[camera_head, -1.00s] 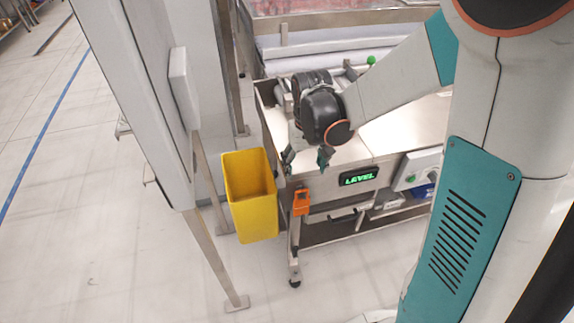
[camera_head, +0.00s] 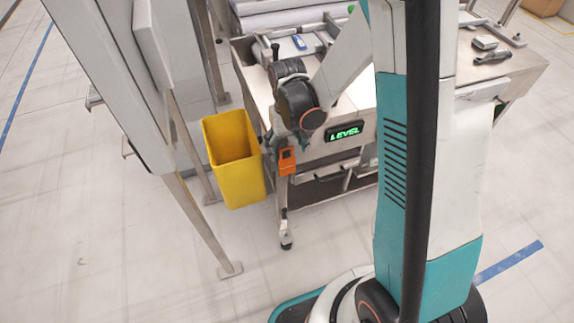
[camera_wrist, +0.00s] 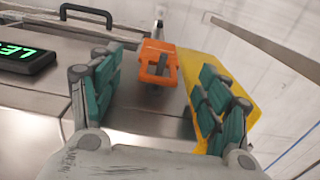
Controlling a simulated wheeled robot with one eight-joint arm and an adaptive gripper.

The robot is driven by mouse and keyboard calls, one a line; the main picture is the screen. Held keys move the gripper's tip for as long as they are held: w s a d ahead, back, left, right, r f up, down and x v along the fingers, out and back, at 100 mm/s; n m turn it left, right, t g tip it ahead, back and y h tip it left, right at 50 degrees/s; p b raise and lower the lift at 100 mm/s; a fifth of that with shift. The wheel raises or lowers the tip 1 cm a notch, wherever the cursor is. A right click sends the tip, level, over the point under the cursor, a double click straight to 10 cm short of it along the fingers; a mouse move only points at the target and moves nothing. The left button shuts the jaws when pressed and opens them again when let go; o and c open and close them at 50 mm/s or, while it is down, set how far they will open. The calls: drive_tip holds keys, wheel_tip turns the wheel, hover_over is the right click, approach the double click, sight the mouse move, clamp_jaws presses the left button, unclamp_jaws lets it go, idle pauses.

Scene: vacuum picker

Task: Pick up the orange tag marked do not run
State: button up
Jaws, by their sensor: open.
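The orange tag (camera_head: 287,161) hangs at the left front corner of the steel machine, below its top edge. It also shows in the wrist view (camera_wrist: 156,62), upright, with a grey part across its opening; any lettering is too small to read. My gripper (camera_head: 287,140) is at that corner, just above the tag in the head view. In the wrist view its teal fingers (camera_wrist: 160,100) are spread apart and empty, with the tag beyond them and between them in the picture. I cannot tell whether a finger touches the machine.
A yellow bin (camera_head: 235,160) stands on the floor just left of the tag. A green LEVEL display (camera_head: 344,132) is on the machine's front to the right. A grey cabinet on metal legs (camera_head: 200,225) stands farther left.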

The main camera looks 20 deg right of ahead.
sight(287, 151)
wheel_tip(287, 151, down, 4)
drive_tip(key=shift+w+f+b, duration=0.15)
drive_tip(key=shift+f+b, duration=0.05)
drive_tip(key=shift+b, duration=0.95)
drive_tip(key=c, duration=1)
drive_tip(key=shift+r, duration=0.15)
